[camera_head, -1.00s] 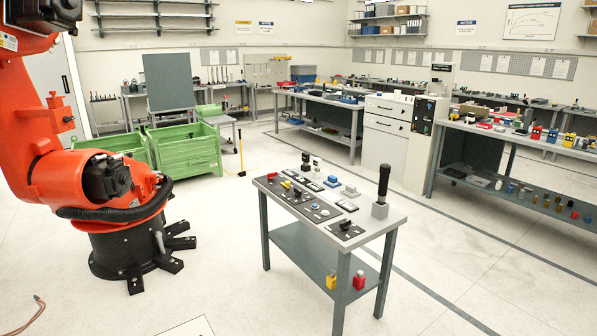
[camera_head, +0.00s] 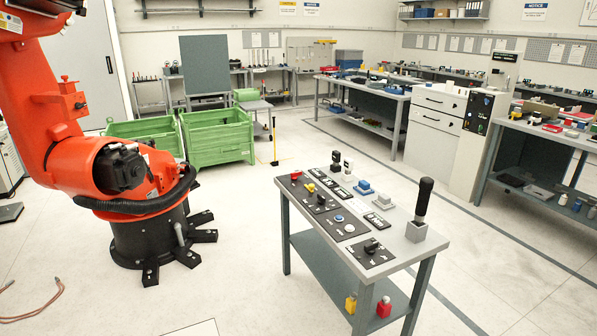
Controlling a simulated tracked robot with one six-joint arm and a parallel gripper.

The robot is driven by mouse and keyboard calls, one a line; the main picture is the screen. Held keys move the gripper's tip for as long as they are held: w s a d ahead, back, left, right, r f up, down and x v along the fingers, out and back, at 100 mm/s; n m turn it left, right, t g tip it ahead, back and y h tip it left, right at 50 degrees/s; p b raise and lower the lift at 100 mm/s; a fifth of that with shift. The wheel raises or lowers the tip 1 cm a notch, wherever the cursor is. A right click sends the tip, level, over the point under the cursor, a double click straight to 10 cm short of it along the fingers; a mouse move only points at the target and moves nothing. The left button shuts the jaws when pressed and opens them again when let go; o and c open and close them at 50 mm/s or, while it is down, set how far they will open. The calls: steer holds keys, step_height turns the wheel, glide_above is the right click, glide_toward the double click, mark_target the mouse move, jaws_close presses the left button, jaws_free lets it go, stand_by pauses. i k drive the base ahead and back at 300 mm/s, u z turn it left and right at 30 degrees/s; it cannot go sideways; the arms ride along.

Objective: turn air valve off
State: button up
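A grey table (camera_head: 428,248) in the camera_head view carries black control panels with knobs and buttons. A black rotary knob (camera_head: 371,245) sits on the near panel and another dark knob (camera_head: 321,199) on the panel farther back. A yellow knob (camera_head: 309,188) and a red knob (camera_head: 296,175) sit near the far left end. The labels are too small to read, so I cannot tell which control is the air valve. A black-handled lever (camera_head: 424,200) stands upright on a grey block at the right. My gripper is not in view.
An orange robot arm (camera_head: 62,125) stands on a black footed base (camera_head: 150,240) to the left. Green crates (camera_head: 217,137) and workbenches (camera_head: 362,96) are behind. The floor around the table is mostly clear.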

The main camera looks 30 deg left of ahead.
mark_target(294, 175)
steer(key=u, duration=0.3)
steer(key=i, duration=0.8)
steer(key=u, duration=0.75)
steer(key=i, duration=0.5)
steer(key=u, duration=0.25)
steer(key=k, duration=1.25)
steer(key=u, duration=0.2)
steer(key=i, duration=1.4)
steer(key=u, duration=0.25)
